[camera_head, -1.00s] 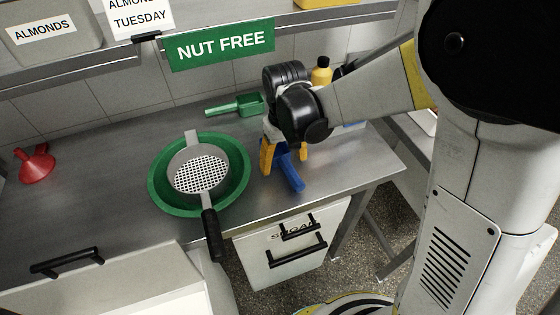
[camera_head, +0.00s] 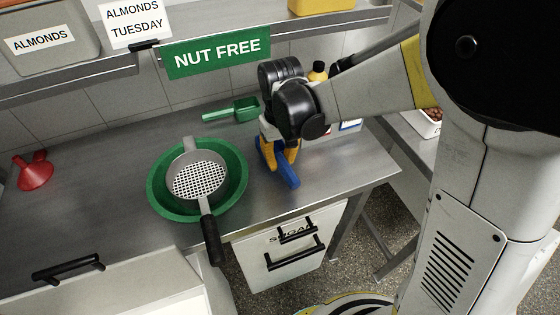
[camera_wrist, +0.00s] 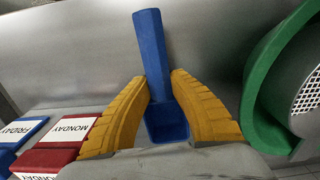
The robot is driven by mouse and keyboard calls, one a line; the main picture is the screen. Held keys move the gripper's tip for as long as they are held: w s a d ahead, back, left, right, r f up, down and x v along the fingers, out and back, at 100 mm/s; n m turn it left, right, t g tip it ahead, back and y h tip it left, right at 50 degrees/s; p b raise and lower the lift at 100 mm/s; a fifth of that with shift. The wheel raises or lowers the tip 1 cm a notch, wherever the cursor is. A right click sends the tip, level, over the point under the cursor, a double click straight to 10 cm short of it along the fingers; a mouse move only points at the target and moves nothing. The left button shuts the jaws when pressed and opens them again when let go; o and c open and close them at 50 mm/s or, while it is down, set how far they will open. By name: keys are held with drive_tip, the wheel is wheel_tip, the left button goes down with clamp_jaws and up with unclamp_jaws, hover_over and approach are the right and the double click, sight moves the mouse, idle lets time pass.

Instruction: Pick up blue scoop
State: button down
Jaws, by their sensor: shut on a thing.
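The blue scoop (camera_head: 288,172) is on the metal table at the right of the green bowl, under my gripper (camera_head: 277,158). In the wrist view the blue scoop (camera_wrist: 152,50) has its handle pointing up the picture and its hollow end between the yellow fingers. My gripper (camera_wrist: 162,108) is shut on the scoop near where handle and hollow end meet. I cannot tell whether the scoop is touching the table.
A green bowl (camera_head: 155,197) with a black-handled strainer (camera_head: 198,180) stands left of my gripper. A green scoop (camera_head: 243,109) lies behind. In the wrist view, red (camera_wrist: 62,148) and blue labelled boxes (camera_wrist: 22,132) stand at the left.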

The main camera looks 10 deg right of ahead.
wheel_tip(320, 180, up, 2)
drive_tip(key=shift+r+p, duration=0.25)
drive_tip(key=shift+p, duration=0.2)
drive_tip(key=s+d+r+p, duration=0.4)
drive_tip(key=s+d+r, duration=0.2)
drive_tip(key=d, duration=0.4)
drive_tip(key=shift+r, duration=0.15)
drive_tip(key=c, duration=1.8)
unclamp_jaws()
clamp_jaws()
